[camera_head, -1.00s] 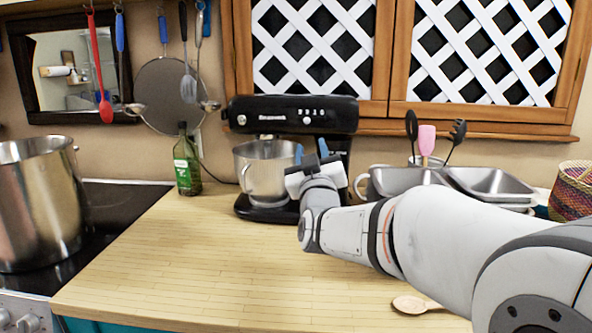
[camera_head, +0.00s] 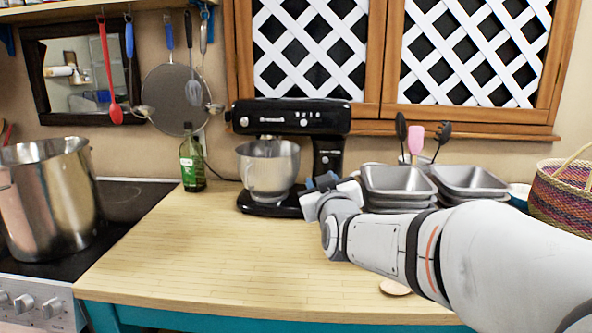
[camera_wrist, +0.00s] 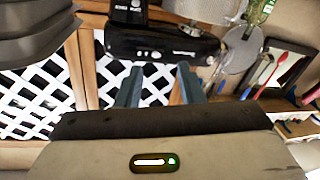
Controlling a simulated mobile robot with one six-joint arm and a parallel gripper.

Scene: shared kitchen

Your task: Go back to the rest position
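My arm reaches in from the right edge of the head view, with my gripper (camera_head: 320,184) near the base of the black stand mixer (camera_head: 290,118). In the wrist view, which looks upside down, my gripper (camera_wrist: 158,86) has two blue-grey fingers standing apart. Nothing is between them. The mixer (camera_wrist: 160,42) lies beyond the fingers there. My forearm hides part of the counter and a wooden spoon (camera_head: 394,288).
A steel pot (camera_head: 45,205) stands on the stove at the left. A green bottle (camera_head: 192,165) stands left of the mixer. Stacked metal pans (camera_head: 398,180) and a woven basket (camera_head: 565,195) are at the right. The counter's front left (camera_head: 190,265) is clear.

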